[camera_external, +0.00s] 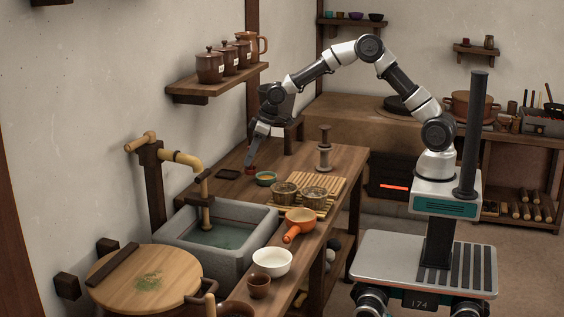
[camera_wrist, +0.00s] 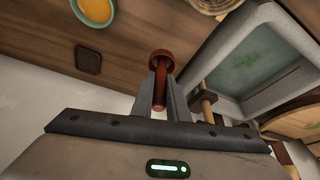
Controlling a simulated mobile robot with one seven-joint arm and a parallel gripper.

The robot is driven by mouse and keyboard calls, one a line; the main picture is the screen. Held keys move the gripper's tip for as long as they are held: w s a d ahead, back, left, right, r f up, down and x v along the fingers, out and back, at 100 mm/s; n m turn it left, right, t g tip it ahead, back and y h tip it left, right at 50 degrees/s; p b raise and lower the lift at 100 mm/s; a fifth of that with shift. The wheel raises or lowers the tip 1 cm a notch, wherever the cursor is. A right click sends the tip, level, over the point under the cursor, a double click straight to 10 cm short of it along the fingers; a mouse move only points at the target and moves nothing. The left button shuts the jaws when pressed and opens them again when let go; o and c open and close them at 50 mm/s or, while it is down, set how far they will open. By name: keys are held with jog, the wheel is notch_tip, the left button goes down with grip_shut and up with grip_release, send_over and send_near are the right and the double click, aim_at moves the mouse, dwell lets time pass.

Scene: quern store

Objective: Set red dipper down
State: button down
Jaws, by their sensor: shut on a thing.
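The red dipper (camera_wrist: 160,75) is held between the two fingers of my gripper (camera_wrist: 163,88) in the wrist view. Its round dark red head shows past the fingertips and its thin shaft runs back between them. In the external view my gripper (camera_external: 253,153) points down over the far left part of the wooden counter (camera_external: 228,189). The dipper's red end (camera_external: 250,169) shows just below the fingertips, close to the counter top. I cannot tell whether it touches the wood.
A teal bowl with yellow contents (camera_external: 265,178) stands just right of the dipper. A dark square dish (camera_external: 228,174) lies to its left. The stone basin (camera_external: 270,221) is nearer the camera. A shelf of lidded jars (camera_external: 218,83) is above left.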

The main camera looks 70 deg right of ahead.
jog(key=shift+s+a+f, duration=0.1)
jog(key=shift+a+f, duration=0.1)
jog(key=shift+a, duration=0.2)
notch_tip(320, 180, down, 10)
jog(key=shift+r+b, duration=0.25)
jog(key=shift+b, duration=0.65)
jog(key=shift+f, duration=0.15)
jog(key=shift+f, duration=0.15)
jog(key=c, duration=1.7)
grip_release()
